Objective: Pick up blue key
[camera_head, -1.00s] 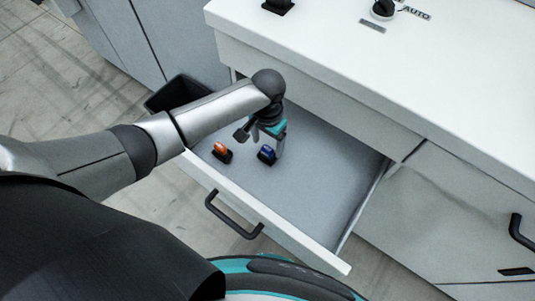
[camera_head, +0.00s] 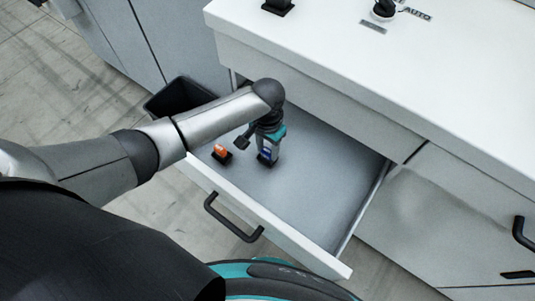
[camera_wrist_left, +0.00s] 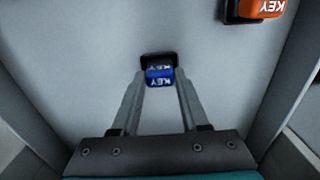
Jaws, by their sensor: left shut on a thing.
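The blue key (camera_wrist_left: 159,78) stands in its black holder (camera_wrist_left: 158,59) on the floor of the open drawer. In the head view the blue key (camera_head: 265,152) is partly covered by my left gripper (camera_head: 268,155), which points down over it. In the wrist view the two fingers of my left gripper (camera_wrist_left: 159,84) reach to either side of the blue key and are shut on it. The key is still at its holder; I cannot tell whether it has lifted at all. My right gripper is in neither view.
An orange key (camera_head: 220,150) in a black holder stands left of the blue one. The drawer (camera_head: 310,190) is open, with a black handle (camera_head: 232,217) on its front and free floor at right. A white counter (camera_head: 400,75) overhangs the back. A black bin (camera_head: 180,95) stands behind left.

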